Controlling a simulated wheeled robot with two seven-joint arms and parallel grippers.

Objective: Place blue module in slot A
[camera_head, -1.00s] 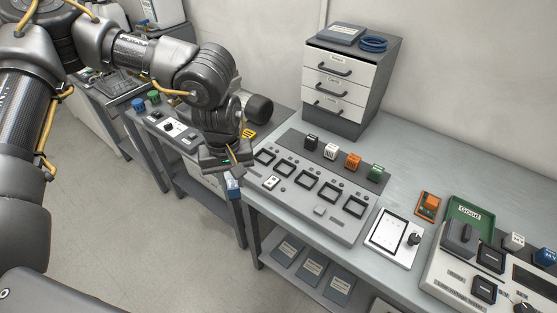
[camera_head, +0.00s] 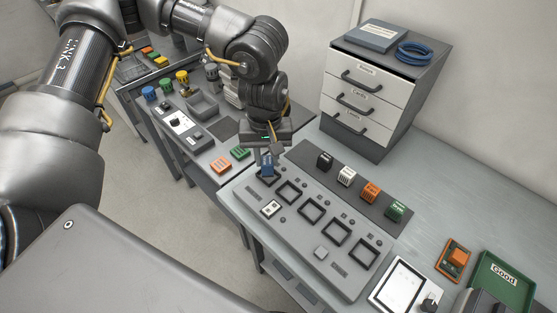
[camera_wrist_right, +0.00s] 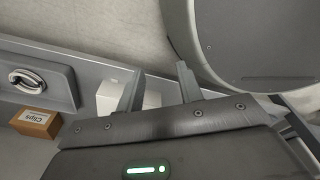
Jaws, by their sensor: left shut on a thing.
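My left gripper (camera_head: 268,145) points down at the far left end of the grey slot panel (camera_head: 336,288). It is shut on the blue module (camera_head: 267,163), which sits upright at the panel's leftmost slot. Whether the module is inside that slot or just above it cannot be told. Several other square slots, such as the second one (camera_head: 288,192), run in a row to the right and are empty. Slot letters are not readable. My right gripper (camera_wrist_right: 158,88) shows in the right wrist view with its fingers apart and nothing clearly held between them.
Black, white, orange and green modules (camera_head: 346,176) stand on a dark strip behind the slots. A drawer cabinet (camera_head: 366,95) stands behind. A green tray (camera_head: 503,287) and white device (camera_head: 398,285) lie right. In the right wrist view, a Clips box (camera_wrist_right: 36,122) is near.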

